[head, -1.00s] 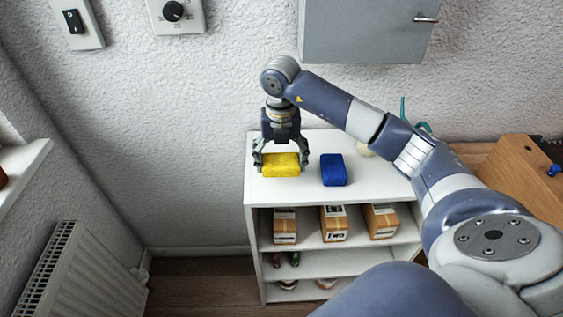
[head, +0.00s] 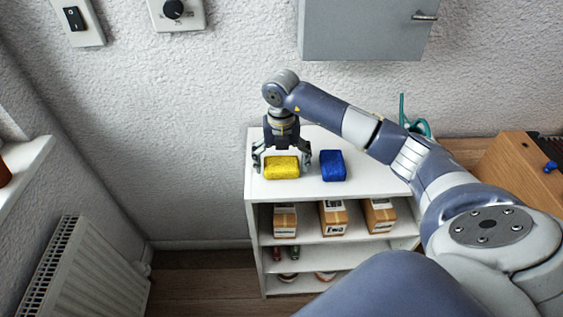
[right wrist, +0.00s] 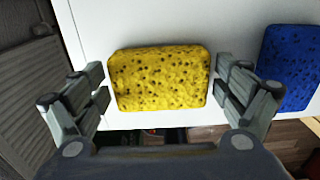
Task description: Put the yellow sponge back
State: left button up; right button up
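The yellow sponge (head: 282,167) lies flat on the white top of the shelf unit (head: 375,174), near its left end. My right gripper (head: 282,161) is just above and around it, pointing down. In the right wrist view the yellow sponge (right wrist: 160,78) sits between the two spread fingers of the right gripper (right wrist: 163,84). A gap shows on both sides, so the fingers are open and apart from it. My left gripper is in neither view.
A blue sponge (head: 333,166) lies just right of the yellow one. Several cardboard boxes (head: 332,219) stand on the shelf below. A grey wall cabinet (head: 365,28) hangs above, and a teal object (head: 417,126) stands behind my arm. A radiator (head: 85,268) is at left.

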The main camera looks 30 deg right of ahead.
aim_at(281, 162)
dwell(0.3)
jog(key=shift+r, duration=0.15)
notch_tip(281, 162, up, 12)
jog(key=b, duration=0.2)
dwell(0.7)
